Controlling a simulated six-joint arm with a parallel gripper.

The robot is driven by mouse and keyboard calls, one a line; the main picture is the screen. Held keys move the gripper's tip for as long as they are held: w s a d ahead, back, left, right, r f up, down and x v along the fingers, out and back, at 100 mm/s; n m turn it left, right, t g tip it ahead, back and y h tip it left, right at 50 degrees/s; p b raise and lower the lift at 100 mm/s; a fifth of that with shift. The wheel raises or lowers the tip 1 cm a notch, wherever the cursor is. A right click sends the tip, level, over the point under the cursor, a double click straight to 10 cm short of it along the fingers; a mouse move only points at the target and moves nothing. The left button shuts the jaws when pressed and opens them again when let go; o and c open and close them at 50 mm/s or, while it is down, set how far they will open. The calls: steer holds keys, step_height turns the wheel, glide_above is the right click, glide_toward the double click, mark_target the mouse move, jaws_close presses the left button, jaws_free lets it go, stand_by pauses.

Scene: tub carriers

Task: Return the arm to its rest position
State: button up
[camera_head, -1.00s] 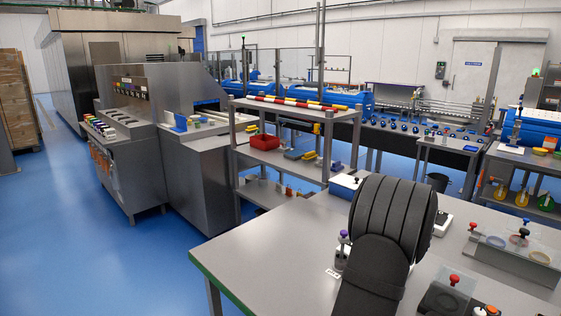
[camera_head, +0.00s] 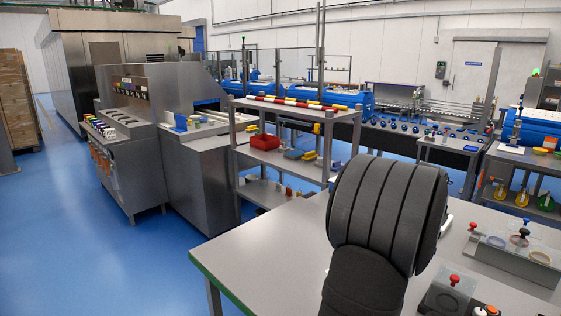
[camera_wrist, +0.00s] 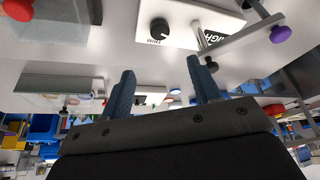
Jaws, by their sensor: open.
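My gripper (camera_wrist: 158,85) shows in the wrist view with its two blue-grey fingers apart and nothing between them. In the head view my dark ribbed arm rises over the grey table (camera_head: 270,255) and hides my gripper. In the wrist view the table surface fills the upper part, seen at an odd tilt. A white box with a black knob (camera_wrist: 159,28) lies beyond the fingertips, apart from them.
A purple knob (camera_wrist: 278,34) shows at the wrist view's right. A red knob on a dark base (camera_head: 454,280) and a clear-covered unit (camera_head: 515,250) stand on the table's right. A shelf with a red bin (camera_head: 264,142) stands behind. The table's left part is clear.

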steer(key=x, duration=1.5)
steer(key=shift+w+f, duration=0.15)
steer(key=shift+f, duration=0.1)
steer(key=shift+r+n, duration=0.3)
steer(key=shift+n, duration=0.3)
steer(key=n+y, duration=0.2)
steer(key=n, duration=0.2)
steer(key=shift+d, duration=0.15)
steer(key=n+y, duration=0.1)
steer(key=n, duration=0.4)
steer(key=shift+d+y, duration=0.15)
steer(key=shift+y, duration=0.25)
steer(key=shift+g, duration=0.3)
steer(key=shift+v, duration=2)
